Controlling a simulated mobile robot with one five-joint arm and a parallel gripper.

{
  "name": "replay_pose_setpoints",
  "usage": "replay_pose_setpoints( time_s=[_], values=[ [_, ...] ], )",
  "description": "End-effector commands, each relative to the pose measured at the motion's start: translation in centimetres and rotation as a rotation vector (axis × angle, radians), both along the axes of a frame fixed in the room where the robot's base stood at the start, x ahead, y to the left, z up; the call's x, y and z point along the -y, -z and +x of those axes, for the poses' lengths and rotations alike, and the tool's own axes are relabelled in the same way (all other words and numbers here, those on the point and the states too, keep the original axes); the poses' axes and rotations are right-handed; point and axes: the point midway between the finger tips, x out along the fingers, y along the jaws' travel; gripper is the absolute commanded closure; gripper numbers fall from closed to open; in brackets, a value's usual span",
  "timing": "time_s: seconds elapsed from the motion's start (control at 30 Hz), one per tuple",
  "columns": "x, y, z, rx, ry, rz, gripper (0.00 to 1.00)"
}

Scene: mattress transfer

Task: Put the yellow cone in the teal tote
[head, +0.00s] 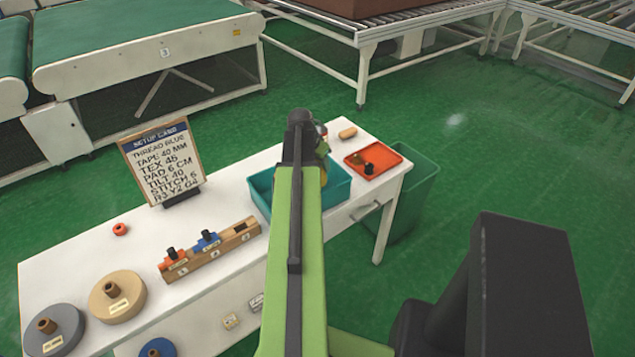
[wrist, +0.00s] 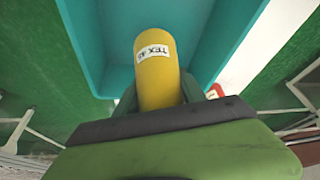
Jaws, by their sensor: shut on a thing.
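The yellow cone (wrist: 156,65) is held in my gripper (wrist: 168,98) in the wrist view, its label reading TEX 45. My gripper is shut on it, with a dark finger on each side. The teal tote (wrist: 215,40) spreads behind the cone, its walls showing on both sides. In the head view the teal tote (head: 338,192) stands on the white table, partly hidden by my green arm. My gripper (head: 321,150) is over the tote there, and only a bit of yellow shows beside the arm. I cannot tell whether the cone touches the tote.
A wooden rack (head: 238,235), a setup card sign (head: 162,165) and spools lie left. A green bin (head: 415,195) stands beyond the right end.

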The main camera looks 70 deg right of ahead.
Motion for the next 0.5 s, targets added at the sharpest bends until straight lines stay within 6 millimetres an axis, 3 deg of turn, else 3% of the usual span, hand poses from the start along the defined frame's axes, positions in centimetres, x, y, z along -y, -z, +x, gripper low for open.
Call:
replay_pose_setpoints(
  time_s=[0.13,0.33,0.5],
  values=[
    [0.0,0.5,0.0,0.0,0.0,0.0,1.0],
    [0.0,3.9,0.0,0.0,0.001,0.0,1.0],
    [0.0,3.6,-0.1,0.0,0.001,0.0,1.0]
  ],
)
